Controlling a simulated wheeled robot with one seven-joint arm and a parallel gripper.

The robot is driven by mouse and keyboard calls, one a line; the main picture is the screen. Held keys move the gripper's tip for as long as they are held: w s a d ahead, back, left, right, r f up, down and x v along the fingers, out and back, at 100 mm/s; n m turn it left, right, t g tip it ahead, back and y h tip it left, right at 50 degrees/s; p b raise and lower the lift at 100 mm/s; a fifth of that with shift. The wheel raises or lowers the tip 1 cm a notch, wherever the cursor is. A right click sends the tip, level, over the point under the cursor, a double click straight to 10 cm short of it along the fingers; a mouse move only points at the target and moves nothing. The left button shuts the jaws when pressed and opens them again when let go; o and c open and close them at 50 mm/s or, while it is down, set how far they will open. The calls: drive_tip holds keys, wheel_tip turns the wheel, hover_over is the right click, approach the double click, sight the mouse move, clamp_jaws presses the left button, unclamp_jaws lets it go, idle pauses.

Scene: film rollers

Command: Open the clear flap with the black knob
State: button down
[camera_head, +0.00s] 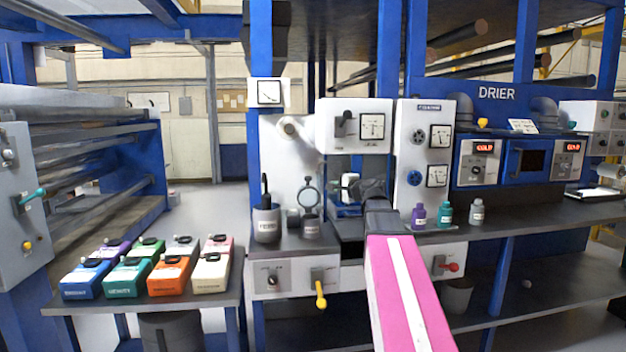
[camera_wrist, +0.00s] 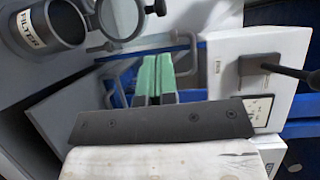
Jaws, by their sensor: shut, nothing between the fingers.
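My gripper (camera_wrist: 157,62) shows in the wrist view as two green fingers close together, shut and empty, pointing into a bay with blue parts. In the head view my arm reaches to the middle machine, and its fingertips are hard to make out. A black knob (camera_head: 345,122) sits on a white panel beside a gauge, above my gripper. A black knob also shows in the wrist view (camera_wrist: 262,64), right of the fingers and apart from them. I cannot clearly make out the clear flap; its see-through surface does not stand out in either view.
A filter cup (camera_wrist: 48,26) and a round ring (camera_wrist: 121,18) stand left of my fingers in the wrist view. Small bottles (camera_head: 445,214) stand right of my arm. Coloured boxes (camera_head: 170,275) lie on the left bench. A yellow-handled lever (camera_head: 320,295) juts out below the counter.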

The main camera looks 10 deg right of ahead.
approach(310, 179)
drive_tip(key=x, duration=0.7)
drive_tip(key=shift+w+a, duration=0.1)
drive_tip(key=shift+w, duration=0.15)
drive_tip(key=w, duration=0.3)
drive_tip(key=shift+w+r, duration=0.15)
drive_tip(key=shift+w, duration=0.1)
drive_tip(key=shift+s, duration=0.1)
